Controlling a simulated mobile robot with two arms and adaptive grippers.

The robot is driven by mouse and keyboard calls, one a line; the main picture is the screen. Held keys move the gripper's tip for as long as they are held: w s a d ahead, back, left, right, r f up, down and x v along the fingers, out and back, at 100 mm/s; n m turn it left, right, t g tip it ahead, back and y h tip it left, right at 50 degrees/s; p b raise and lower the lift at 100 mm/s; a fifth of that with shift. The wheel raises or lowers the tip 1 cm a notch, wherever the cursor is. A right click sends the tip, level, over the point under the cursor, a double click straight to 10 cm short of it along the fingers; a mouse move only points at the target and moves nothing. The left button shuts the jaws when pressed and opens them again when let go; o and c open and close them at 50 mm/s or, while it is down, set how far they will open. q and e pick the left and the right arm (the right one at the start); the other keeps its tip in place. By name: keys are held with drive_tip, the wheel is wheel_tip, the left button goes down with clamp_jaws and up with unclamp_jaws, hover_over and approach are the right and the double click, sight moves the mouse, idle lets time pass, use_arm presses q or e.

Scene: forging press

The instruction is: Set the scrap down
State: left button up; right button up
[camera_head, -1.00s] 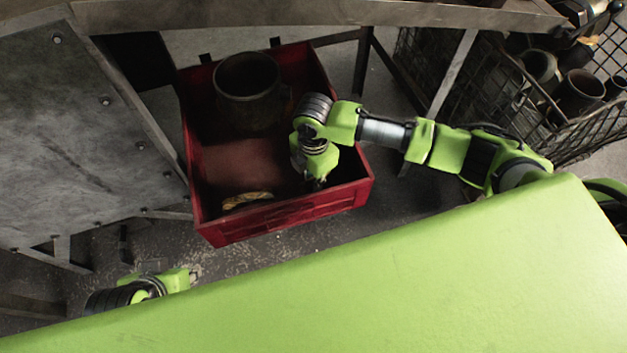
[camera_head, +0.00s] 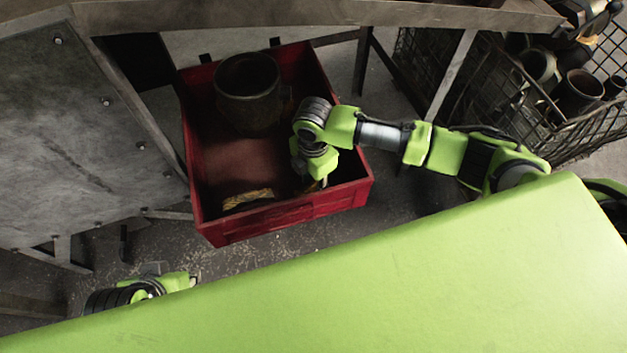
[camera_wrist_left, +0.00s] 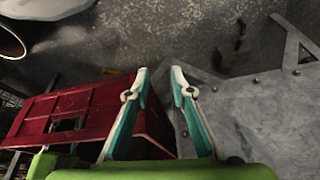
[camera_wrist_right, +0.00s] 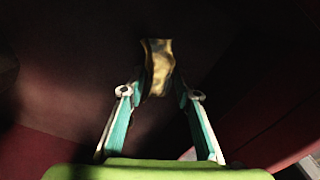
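The scrap, a yellowish-brown crumpled piece (camera_head: 248,199), shows on the floor of the red crate (camera_head: 272,215), near its front wall. My right gripper (camera_head: 322,182) reaches down into the crate, to the right of the scrap and apart from it in the head view. In the right wrist view, the gripper's fingers (camera_wrist_right: 160,90) are spread. A yellowish piece (camera_wrist_right: 157,66) shows between and beyond their tips, with no clear contact. My left gripper (camera_wrist_left: 159,72) is open and empty, outside the crate; its tips are hard to see in the head view.
A dark metal cylinder (camera_head: 249,92) stands in the back of the crate. A grey metal table (camera_head: 75,130) is at the left, and a frame beam (camera_head: 320,14) crosses the top. A wire basket of metal parts (camera_head: 570,110) is at the right.

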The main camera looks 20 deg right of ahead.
sight(313, 189)
drive_tip(key=shift+r, duration=0.1)
